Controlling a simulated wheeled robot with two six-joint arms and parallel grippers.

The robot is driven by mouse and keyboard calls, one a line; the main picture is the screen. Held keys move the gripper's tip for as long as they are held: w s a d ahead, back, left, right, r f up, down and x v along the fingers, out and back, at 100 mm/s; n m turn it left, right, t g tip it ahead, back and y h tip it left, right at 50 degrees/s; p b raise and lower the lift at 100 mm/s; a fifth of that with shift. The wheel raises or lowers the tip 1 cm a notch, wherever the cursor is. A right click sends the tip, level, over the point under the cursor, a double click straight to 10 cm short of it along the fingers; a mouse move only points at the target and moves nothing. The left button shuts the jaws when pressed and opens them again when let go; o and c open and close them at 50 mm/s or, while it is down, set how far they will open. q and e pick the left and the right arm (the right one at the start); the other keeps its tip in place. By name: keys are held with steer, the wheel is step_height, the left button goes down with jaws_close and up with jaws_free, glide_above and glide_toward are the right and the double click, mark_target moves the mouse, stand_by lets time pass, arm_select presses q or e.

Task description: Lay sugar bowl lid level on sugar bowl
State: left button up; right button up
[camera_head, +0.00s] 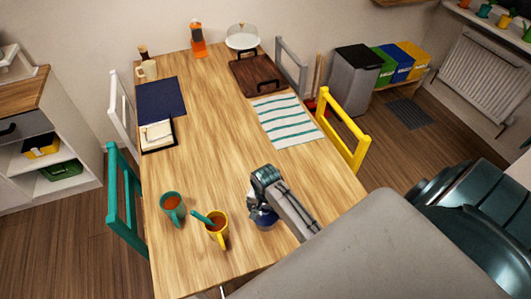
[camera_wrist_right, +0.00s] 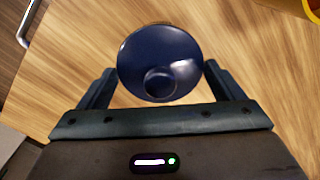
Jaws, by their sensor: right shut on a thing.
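The sugar bowl lid (camera_wrist_right: 160,48), a glossy dark blue disc with a round knob, fills the space between the two fingers of my right gripper (camera_wrist_right: 158,82) in the right wrist view. The gripper is shut on it. In the head view my right gripper (camera_head: 262,203) is low over the front part of the table, and a dark blue round shape (camera_head: 263,217) shows just under it. I cannot tell there how much of this is lid and how much is sugar bowl. No separate bowl shows in the wrist view; the lid hides what is below. My left gripper is not in view.
A yellow mug (camera_head: 217,236) with a teal thing in it and a teal mug (camera_head: 173,208) stand left of my right gripper. A striped cloth (camera_head: 288,121) and a brown tray (camera_head: 257,75) lie farther back. The wooden table's (camera_head: 215,140) middle is clear.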

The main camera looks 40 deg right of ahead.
steer(key=shift+f, duration=0.15)
steer(key=o, duration=0.8)
steer(key=shift+c, duration=0.2)
steer(key=shift+r, duration=3.55)
